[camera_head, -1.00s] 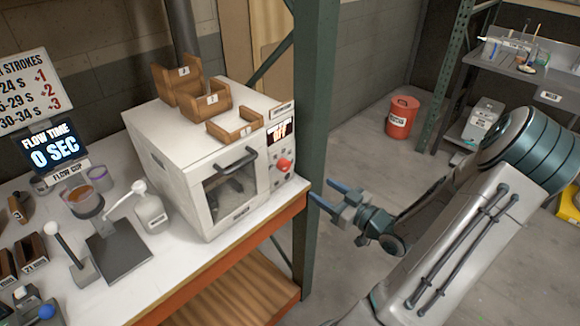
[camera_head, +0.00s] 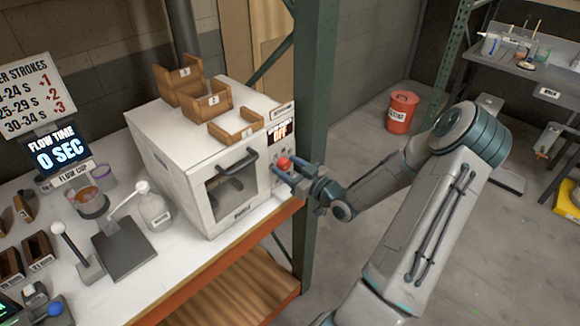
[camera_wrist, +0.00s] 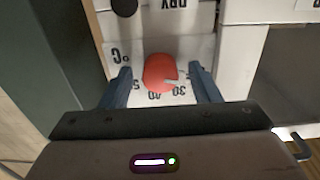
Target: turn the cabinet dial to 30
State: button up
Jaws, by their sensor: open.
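The cabinet (camera_head: 200,165) is a white box with a dark window door, standing on the white bench. Its red dial (camera_head: 284,163) is on the control panel at the right of the front, below a small display reading "OFF". In the wrist view the red dial (camera_wrist: 160,73) has a pale pointer mark lying near the "30" label; "40" and a partly hidden "5" label are to its left. My gripper (camera_head: 290,176) is at the panel. In the wrist view its two blue fingers (camera_wrist: 163,88) are open, one on each side of the dial, with gaps visible between them and it.
A green steel post (camera_head: 312,130) stands just right of the cabinet, close to my gripper. Wooden holders (camera_head: 205,100) sit on the cabinet top. The bench left of the cabinet holds a flow cup (camera_head: 90,203) and a bottle (camera_head: 153,208). A red bin (camera_head: 402,112) stands on the floor behind.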

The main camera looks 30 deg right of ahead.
jog(key=c, duration=1)
jog(key=m+p, duration=0.1)
jog(key=m, duration=0.3)
jog(key=shift+m, duration=0.3)
jog(key=m+p, duration=0.1)
jog(key=m, duration=0.3)
jog(key=o, duration=1)
